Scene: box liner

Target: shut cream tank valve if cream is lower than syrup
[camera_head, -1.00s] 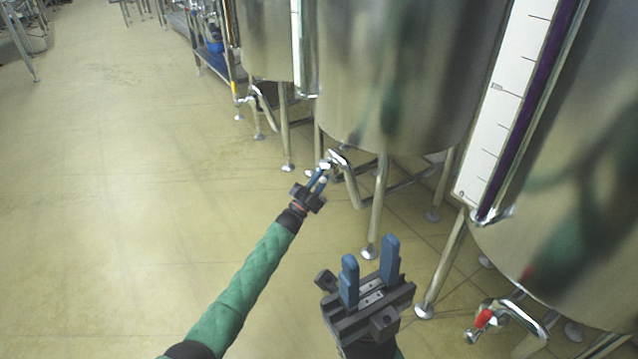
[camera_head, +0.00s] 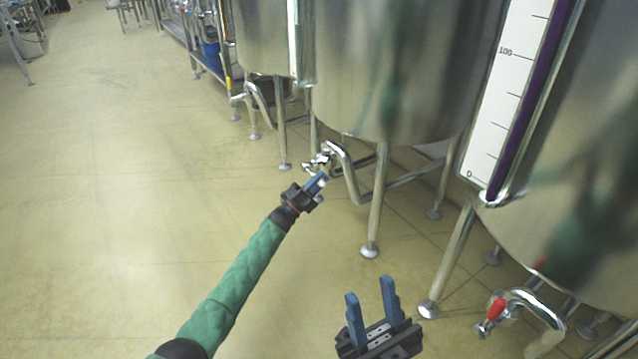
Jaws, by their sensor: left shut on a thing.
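The middle steel tank (camera_head: 400,60) has an outlet pipe with a valve (camera_head: 318,160) below it. My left gripper (camera_head: 320,181) is at this valve, shut on what seems to be its handle, which the fingers mostly hide. The right tank (camera_head: 590,190) has a white scale (camera_head: 492,130) with a purple column (camera_head: 530,115) rising past the 100 mark and out of the picture. Its valve has a red handle (camera_head: 496,308). A narrow pale gauge (camera_head: 295,40) stands by the middle tank; its level is unreadable. No cream or syrup labels show. My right gripper (camera_head: 370,292) is open and empty.
Tank legs (camera_head: 375,205) stand on the tiled floor around the valves. Another tank (camera_head: 262,40) and a rack with a blue item (camera_head: 210,48) are further back. The floor (camera_head: 120,190) on the left is clear.

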